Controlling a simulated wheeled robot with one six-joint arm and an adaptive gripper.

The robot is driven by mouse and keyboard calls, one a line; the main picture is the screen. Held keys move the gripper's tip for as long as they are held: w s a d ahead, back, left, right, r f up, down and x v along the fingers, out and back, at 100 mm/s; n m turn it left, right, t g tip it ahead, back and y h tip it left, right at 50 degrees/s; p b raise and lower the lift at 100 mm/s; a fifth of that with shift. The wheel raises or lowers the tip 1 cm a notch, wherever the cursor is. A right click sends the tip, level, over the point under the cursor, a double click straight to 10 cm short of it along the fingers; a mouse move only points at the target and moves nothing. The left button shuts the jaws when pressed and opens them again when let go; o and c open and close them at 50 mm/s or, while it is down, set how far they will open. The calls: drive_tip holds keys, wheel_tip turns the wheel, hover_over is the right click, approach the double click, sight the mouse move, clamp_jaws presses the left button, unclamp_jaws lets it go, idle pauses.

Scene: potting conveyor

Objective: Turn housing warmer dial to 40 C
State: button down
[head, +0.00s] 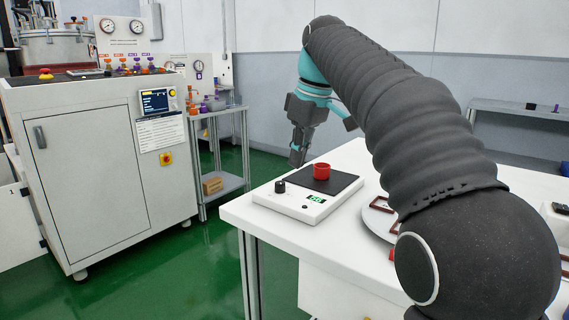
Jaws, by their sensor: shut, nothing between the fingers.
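The housing warmer (290,205) is a flat white unit with a black top plate (336,184), near the left corner of the white table. Its black dial (280,186) is at the left of its top. A small green display (316,198) is on its front right; its digits are too small to read surely. A red cup-shaped housing (321,171) stands on the plate. My gripper (297,161) points down beyond the warmer's far side, above and apart from the dial. It is shut and empty. The dial's pointer mark cannot be made out.
A white round plate (377,222) with dark red frames lies right of the warmer, partly hidden by my arm. A white machine cabinet (95,180) and a small shelf cart (222,184) stand at the left. Green floor is free between cabinet and table.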

sight(279, 197)
drive_tip(key=shift+r, duration=0.55)
drive_tip(key=a+m, duration=0.1)
drive_tip(key=m, duration=0.1)
drive_tip(key=s+a+m, duration=0.1)
drive_tip(key=m, duration=0.1)
drive_tip(key=s+a+m+h, duration=0.1)
drive_tip(key=m, duration=0.1)
drive_tip(key=shift+a+r+t, duration=0.2)
drive_tip(key=shift+r+t, duration=0.15)
drive_tip(key=shift+t, duration=0.05)
drive_tip(key=shift+f+b, duration=0.3)
drive_tip(key=shift+f, duration=0.5)
wheel_tip(279, 197, down, 5)
drive_tip(key=b, duration=0.4)
drive_tip(key=shift+f, duration=0.1)
